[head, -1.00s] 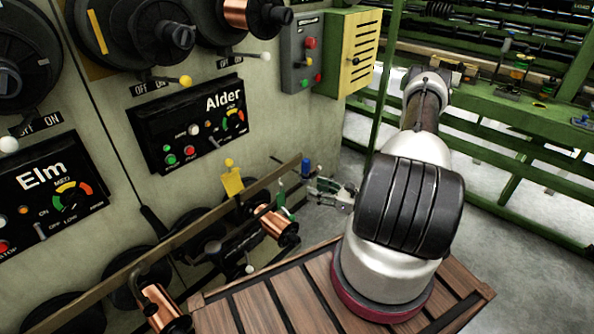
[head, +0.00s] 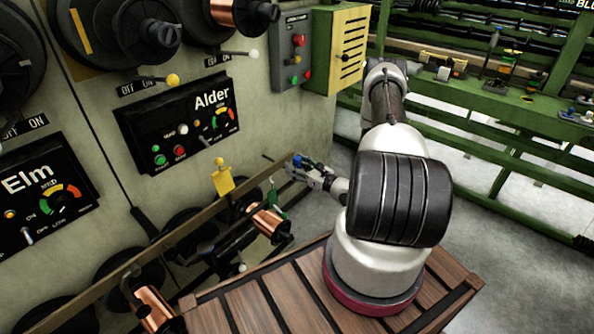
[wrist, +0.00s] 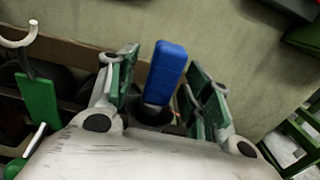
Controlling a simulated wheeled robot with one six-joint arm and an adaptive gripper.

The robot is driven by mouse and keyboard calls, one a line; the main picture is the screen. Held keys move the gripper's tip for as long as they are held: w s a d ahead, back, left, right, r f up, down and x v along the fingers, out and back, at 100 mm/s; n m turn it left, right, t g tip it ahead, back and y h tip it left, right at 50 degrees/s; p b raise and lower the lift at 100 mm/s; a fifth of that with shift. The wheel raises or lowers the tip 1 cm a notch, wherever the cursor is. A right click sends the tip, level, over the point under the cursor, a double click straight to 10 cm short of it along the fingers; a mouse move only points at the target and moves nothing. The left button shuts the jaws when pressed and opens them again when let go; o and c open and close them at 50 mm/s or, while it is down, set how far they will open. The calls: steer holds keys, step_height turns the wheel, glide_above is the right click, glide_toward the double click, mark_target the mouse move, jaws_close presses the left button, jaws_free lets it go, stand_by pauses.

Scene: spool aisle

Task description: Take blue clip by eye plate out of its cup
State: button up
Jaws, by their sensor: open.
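The blue clip (wrist: 166,72) stands upright, leaning slightly, with its lower end in a dark round cup (wrist: 152,116) in the wrist view. My gripper (wrist: 163,68) is open, with one green-padded finger on each side of the clip. A gap shows on both sides, narrower on the right, so I see no grip on it. In the head view my gripper (head: 299,167) is at the end of the brown rail, and the blue clip (head: 297,159) shows only as a small patch among the fingers. I cannot make out the eye plate for sure.
A green piece (wrist: 38,108) stands left of my gripper in the wrist view, with a pale hook (wrist: 20,36) above it. Copper spools (head: 268,223) sit below. The Alder panel (head: 180,120) is on the wall behind.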

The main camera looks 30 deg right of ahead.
jaws_close()
step_height(320, 180, up, 10)
steer(key=shift+r, duration=0.1)
stand_by(0.5)
